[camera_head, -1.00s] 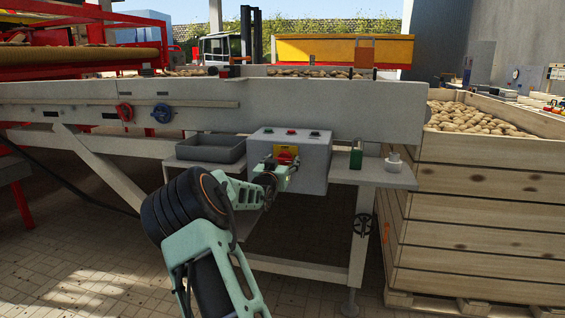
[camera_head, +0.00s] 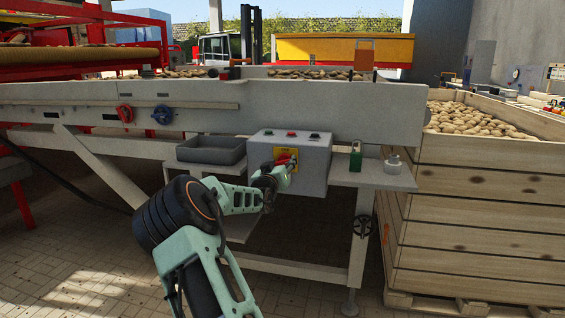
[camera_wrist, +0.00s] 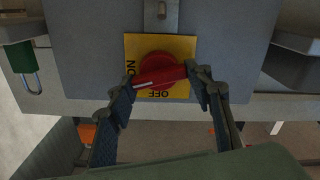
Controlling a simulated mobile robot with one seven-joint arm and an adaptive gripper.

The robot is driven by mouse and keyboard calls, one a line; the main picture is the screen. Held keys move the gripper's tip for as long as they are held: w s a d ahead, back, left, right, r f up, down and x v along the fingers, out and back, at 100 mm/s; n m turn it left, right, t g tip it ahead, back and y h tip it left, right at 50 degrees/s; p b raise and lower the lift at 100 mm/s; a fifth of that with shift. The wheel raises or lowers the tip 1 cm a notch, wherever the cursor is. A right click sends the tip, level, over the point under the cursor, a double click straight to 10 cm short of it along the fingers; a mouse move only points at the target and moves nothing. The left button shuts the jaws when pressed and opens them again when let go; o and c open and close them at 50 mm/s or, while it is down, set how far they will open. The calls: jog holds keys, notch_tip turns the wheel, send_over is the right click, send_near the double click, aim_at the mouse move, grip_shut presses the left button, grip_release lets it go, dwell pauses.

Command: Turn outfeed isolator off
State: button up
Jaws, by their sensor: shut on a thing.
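The outfeed isolator is a red rotary handle (camera_head: 293,160) on a yellow plate (camera_head: 282,151) on the front of a grey control box (camera_head: 316,157). In the wrist view the red handle (camera_wrist: 160,77) lies nearly level, slightly tilted. A white mark on it lies toward the ON word at the plate's left. The OFF word (camera_wrist: 160,94) is upside down below the handle. My gripper (camera_wrist: 162,88) is shut on the handle, one finger at each end. In the head view my gripper (camera_head: 284,171) is at the box front, partly covering the plate.
A grey tray (camera_head: 211,152) stands left of the box. A green padlock (camera_head: 356,158) and a white-grey fitting (camera_head: 392,165) sit on the shelf to the right. A wooden crate of potatoes (camera_head: 470,210) stands further right. Red and blue knobs are on the conveyor side.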

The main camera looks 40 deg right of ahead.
jog(key=n, duration=0.3)
jog(key=shift+w+n, duration=0.1)
jog(key=shift+n, duration=0.3)
jog(key=n, duration=0.3)
jog(key=shift+f+n, duration=0.1)
jog(key=shift+n, duration=0.2)
jog(key=n+b, duration=0.1)
jog(key=n, duration=0.2)
jog(key=shift+a+f+n, duration=0.1)
jog(key=shift+n, duration=0.2)
jog(key=shift+n+b, duration=0.55)
jog(key=shift+n, duration=1.35)
jog(key=shift+o, duration=0.2)
jog(key=o, duration=1.1)
